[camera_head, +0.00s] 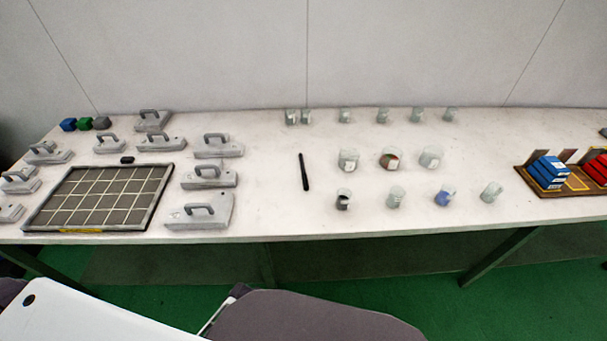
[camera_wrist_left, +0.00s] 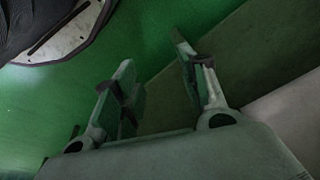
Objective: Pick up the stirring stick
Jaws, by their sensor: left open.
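The stirring stick (camera_head: 304,171) is a thin black rod lying on the white table, near its middle, between the grey handled blocks and the glass beakers. It points roughly away from me. My left gripper (camera_wrist_left: 155,85) shows in the left wrist view with its two fingers apart and nothing between them. It is over the green floor, away from the stick, which is not in that view. Neither gripper shows in the head view, and my right gripper is in no view.
A gridded tray (camera_head: 163,196) lies at the left, with several grey handled blocks (camera_head: 205,213) around it. Several beakers (camera_head: 349,158) stand right of the stick. A wooden rack (camera_head: 572,188) with blue and red packs is far right. The table around the stick is clear.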

